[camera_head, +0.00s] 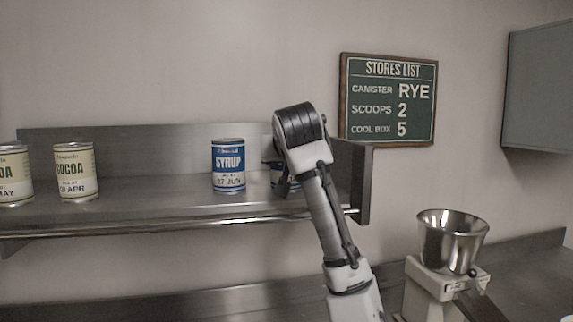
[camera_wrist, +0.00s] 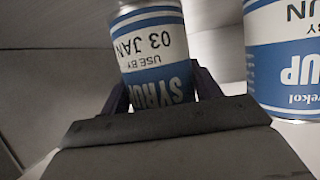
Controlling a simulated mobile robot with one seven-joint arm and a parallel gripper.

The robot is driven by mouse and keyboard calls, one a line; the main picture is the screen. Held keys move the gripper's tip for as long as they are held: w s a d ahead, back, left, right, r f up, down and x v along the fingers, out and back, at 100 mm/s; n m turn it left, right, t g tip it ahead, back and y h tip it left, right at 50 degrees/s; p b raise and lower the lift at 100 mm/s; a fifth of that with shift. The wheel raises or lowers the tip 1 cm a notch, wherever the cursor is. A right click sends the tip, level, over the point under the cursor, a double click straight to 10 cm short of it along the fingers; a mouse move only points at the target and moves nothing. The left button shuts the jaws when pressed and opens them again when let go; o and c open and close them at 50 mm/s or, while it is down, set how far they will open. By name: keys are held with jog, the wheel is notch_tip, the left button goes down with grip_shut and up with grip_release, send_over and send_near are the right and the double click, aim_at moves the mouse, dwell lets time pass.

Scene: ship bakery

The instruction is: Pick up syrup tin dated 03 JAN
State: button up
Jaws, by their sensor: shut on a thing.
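The syrup tin dated 03 JAN (camera_wrist: 152,50) is blue and white and appears upside down in the wrist view, with "USE BY 03 JAN" readable. My gripper (camera_wrist: 160,98) is shut on it, with a dark finger at each side of the tin. In the head view my arm covers most of this tin (camera_head: 273,172), and only a blue sliver shows at the shelf's right end. My gripper's fingers are hidden there. A second syrup tin (camera_head: 228,165), dated 27 JUN, stands upright to the left; it also shows in the wrist view (camera_wrist: 285,55).
Two cocoa tins (camera_head: 76,172) stand at the shelf's left. The steel shelf (camera_head: 140,208) has a raised back and a right end panel (camera_head: 361,185). A scale with a steel bowl (camera_head: 452,240) stands below right. A stores list board (camera_head: 388,100) hangs on the wall.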

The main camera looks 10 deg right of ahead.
jog(key=shift+r, duration=0.1)
jog(key=c, duration=0.3)
jog(key=shift+c, duration=0.2)
notch_tip(320, 180, up, 20)
dwell(0.5)
